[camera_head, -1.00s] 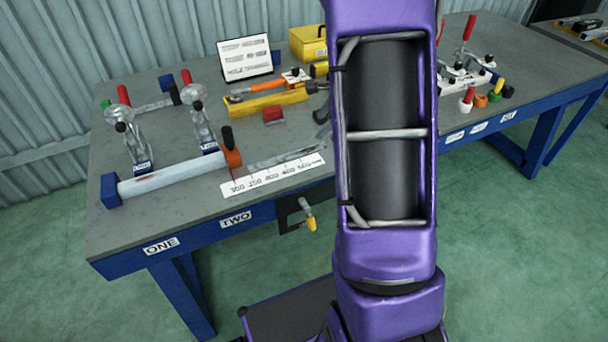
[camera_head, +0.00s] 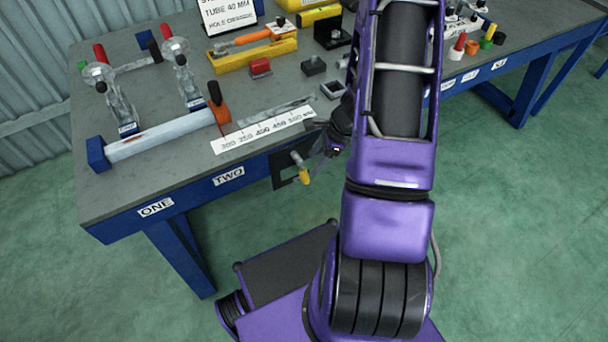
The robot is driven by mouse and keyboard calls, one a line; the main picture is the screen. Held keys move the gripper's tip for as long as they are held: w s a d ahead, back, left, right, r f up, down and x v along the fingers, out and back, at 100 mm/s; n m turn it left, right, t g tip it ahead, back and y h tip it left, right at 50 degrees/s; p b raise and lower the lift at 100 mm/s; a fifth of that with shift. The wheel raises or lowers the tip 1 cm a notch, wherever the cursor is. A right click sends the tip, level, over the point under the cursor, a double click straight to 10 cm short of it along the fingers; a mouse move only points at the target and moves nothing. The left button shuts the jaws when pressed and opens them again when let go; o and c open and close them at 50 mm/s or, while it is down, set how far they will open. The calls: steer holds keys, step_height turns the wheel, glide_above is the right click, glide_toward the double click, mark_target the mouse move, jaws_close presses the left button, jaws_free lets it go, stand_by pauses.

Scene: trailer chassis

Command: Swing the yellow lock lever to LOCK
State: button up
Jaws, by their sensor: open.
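The lock lever (camera_head: 304,174) is on the front of the workbench, right of the TWO label. It has a grey shaft and a yellow tip that points down and slightly right. It stands out from a dark plate (camera_head: 281,171) below the bench top. No LOCK marking can be read. My gripper (camera_head: 322,143) is dark and open, just right of and slightly above the lever at the bench's front edge. My purple arm partly hides it. I cannot tell if the fingers touch the lever.
The workbench (camera_head: 140,190) holds a white tube with an orange stop (camera_head: 221,114), two toggle clamps, a ruler (camera_head: 262,131) and a yellow tool (camera_head: 253,55). A small red block (camera_head: 260,68) lies behind the ruler. The floor before the bench is clear left of my base.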

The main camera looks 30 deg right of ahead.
mark_target(304, 173)
steer(key=b+x, duration=0.1)
steer(key=x, duration=0.7)
steer(key=shift+w+f, duration=0.1)
steer(key=shift+f, duration=0.05)
jaws_close()
stand_by(1.1)
